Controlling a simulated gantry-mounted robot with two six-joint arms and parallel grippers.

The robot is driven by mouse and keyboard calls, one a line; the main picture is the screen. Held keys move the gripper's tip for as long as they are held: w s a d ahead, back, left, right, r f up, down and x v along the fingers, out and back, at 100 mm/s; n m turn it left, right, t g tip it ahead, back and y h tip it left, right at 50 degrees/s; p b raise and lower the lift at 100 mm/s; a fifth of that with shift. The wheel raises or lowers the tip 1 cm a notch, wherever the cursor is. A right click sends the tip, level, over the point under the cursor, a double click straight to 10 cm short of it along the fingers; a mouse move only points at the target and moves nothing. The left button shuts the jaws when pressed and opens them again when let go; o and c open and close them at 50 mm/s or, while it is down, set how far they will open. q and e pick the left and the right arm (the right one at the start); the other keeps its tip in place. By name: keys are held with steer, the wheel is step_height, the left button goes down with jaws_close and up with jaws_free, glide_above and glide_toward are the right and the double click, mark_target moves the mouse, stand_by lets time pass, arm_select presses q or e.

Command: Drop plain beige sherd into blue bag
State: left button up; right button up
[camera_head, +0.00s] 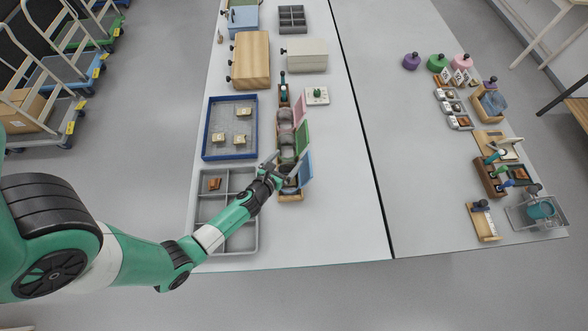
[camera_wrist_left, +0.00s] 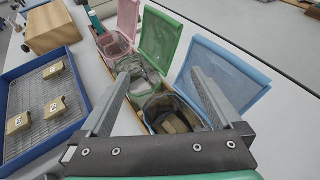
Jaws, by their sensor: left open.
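The blue bag (camera_head: 306,172) stands at the near end of a wooden rack. Its blue flap (camera_wrist_left: 228,72) is raised, and its mouth is open in the left wrist view. Beige-brown pieces (camera_wrist_left: 172,122) lie inside it; I cannot tell whether they are one sherd or more. My left gripper (camera_head: 291,160) is open over the rack, and it also shows in the left wrist view (camera_wrist_left: 161,76). Its fingers reach above the blue bag, with nothing between them. My right gripper is out of view.
Green (camera_wrist_left: 160,38) and pink (camera_wrist_left: 128,16) bags stand farther along the rack. A blue-rimmed tray (camera_head: 206,128) holds three beige sherds with pale labels. A grey divided tray (camera_head: 254,240) holds a reddish-brown sherd (camera_head: 214,184).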

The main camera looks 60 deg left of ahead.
arm_select(q)
steer(key=p+v, duration=0.1)
steer(key=v, duration=1)
steer(key=shift+s+d, duration=0.2)
steer(key=shift+s, duration=0.05)
